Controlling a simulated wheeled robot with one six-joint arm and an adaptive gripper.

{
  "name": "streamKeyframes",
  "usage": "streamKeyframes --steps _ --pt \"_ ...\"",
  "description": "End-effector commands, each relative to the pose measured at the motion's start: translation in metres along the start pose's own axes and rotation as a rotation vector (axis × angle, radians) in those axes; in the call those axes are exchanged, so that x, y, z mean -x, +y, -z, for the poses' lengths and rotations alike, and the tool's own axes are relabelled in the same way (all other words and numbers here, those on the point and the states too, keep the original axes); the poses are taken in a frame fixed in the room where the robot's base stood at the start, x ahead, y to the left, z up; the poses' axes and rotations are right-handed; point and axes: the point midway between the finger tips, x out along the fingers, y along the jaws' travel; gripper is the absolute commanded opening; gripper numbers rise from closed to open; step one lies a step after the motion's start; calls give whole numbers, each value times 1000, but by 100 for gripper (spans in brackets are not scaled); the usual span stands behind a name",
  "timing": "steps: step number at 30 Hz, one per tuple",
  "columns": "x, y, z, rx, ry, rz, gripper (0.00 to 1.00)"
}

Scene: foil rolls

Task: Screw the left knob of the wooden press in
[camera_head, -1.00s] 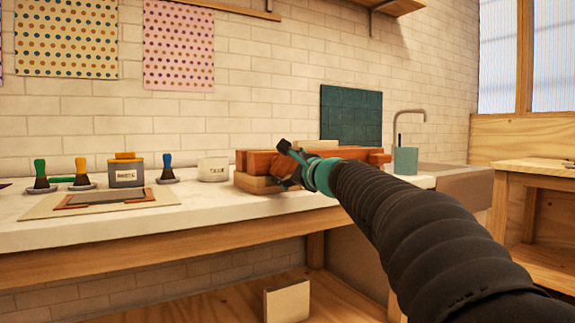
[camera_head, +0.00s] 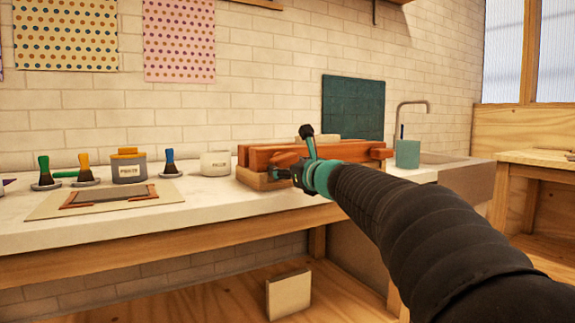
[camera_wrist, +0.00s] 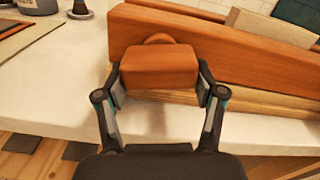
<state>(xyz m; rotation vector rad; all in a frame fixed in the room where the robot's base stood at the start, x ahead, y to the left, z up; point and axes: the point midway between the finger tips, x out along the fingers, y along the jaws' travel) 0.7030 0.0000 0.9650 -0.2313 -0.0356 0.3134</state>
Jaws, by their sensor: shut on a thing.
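The wooden press (camera_head: 270,158) stands on the white counter, a long reddish-brown beam over a paler base. It also shows in the wrist view (camera_wrist: 225,42), running across behind my gripper. The left knob (camera_wrist: 158,66) is a reddish-brown block at the near face of the press, with a rounded wooden part just behind it. My gripper (camera_wrist: 160,84) is shut on this knob, one finger on each side. The right knob (camera_head: 380,154) sticks out at the right end.
A framed board (camera_head: 108,199), brushes and a grey pot (camera_head: 128,170) stand to the left. A white pot (camera_head: 215,163) is beside the press. A teal cup (camera_head: 407,154) and sink (camera_head: 455,170) are to the right. The counter's front edge is close below my gripper.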

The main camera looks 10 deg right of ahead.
Motion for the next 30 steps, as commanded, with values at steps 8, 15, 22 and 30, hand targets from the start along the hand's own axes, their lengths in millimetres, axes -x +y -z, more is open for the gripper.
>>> streamKeyframes --steps 8,15,22,30 --pt "0 0 4 -25 6 2 34" --pt "0 0 4 -24 5 2 34" --pt "0 0 2 -24 3 0 94" --pt "1 1 0 -23 0 -1 94"
